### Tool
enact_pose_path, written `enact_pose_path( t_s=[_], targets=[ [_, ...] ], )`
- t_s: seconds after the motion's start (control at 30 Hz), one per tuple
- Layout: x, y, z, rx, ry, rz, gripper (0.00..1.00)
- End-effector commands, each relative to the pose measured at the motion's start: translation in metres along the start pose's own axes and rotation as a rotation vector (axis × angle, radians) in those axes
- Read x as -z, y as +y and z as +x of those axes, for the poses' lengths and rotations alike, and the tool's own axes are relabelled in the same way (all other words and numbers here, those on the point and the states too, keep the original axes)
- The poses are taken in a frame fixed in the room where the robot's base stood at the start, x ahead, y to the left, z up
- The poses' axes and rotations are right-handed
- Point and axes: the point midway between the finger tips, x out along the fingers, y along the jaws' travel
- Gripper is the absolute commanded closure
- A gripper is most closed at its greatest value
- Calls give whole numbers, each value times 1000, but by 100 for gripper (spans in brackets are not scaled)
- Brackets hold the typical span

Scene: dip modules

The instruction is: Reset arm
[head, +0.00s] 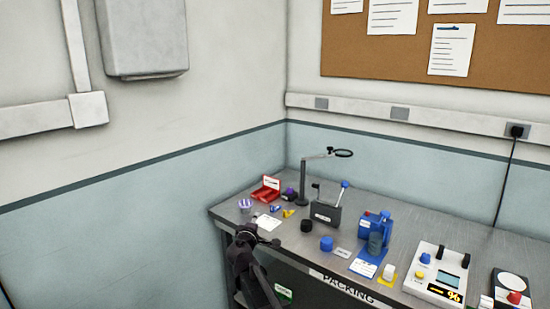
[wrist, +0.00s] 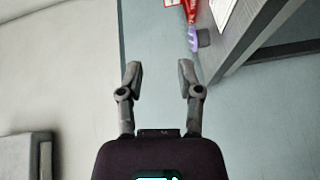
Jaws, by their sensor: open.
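My gripper (wrist: 160,78) is open and empty in the wrist view, with its two fingers apart and only wall and floor colours between them. In the head view my arm is at the front left edge of the packing bench (head: 400,230), with my gripper (head: 258,236) near the bench's left end, close to a white paper (head: 267,222). In the wrist view the bench edge (wrist: 240,55) is to the right of my gripper, apart from the right finger.
The bench holds a red box (head: 266,190), a magnifier stand (head: 303,185), a dark holder (head: 325,213), a blue device (head: 374,233), a blue cap (head: 326,243), a black cap (head: 307,226) and a white meter (head: 434,275). A grey wall box (head: 143,38) hangs at the left.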

Motion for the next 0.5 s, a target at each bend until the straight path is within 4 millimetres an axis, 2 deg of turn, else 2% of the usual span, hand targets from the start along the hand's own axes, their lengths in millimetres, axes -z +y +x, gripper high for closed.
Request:
enact_pose_path(
  t_s=[0.27, 0.5],
  targets=[
    [-69, -14, -3, 93, -161, 143, 54],
    [-160, -47, -25, 261, -402, 359, 54]
  ],
)
